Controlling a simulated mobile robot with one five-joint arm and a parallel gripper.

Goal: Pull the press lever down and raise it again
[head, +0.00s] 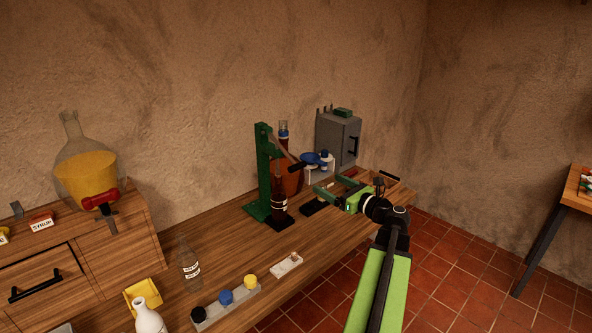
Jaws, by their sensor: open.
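The green press (263,172) stands on the wooden bench against the wall. Its lever (283,147) slopes down to the right from near the top of the column and ends in a black grip (297,166). A dark brown bottle (279,204) stands upright at the press foot. My gripper (326,185) is open, with its jaws pointing left toward the press. In the picture it is to the right of and below the black grip, apart from it. Nothing shows between the jaws.
A holder with coloured caps (226,305), a clear bottle (189,265) and a white bottle (148,317) stand nearer. Bare bench (222,250) lies left of the press. Tiled floor is right.

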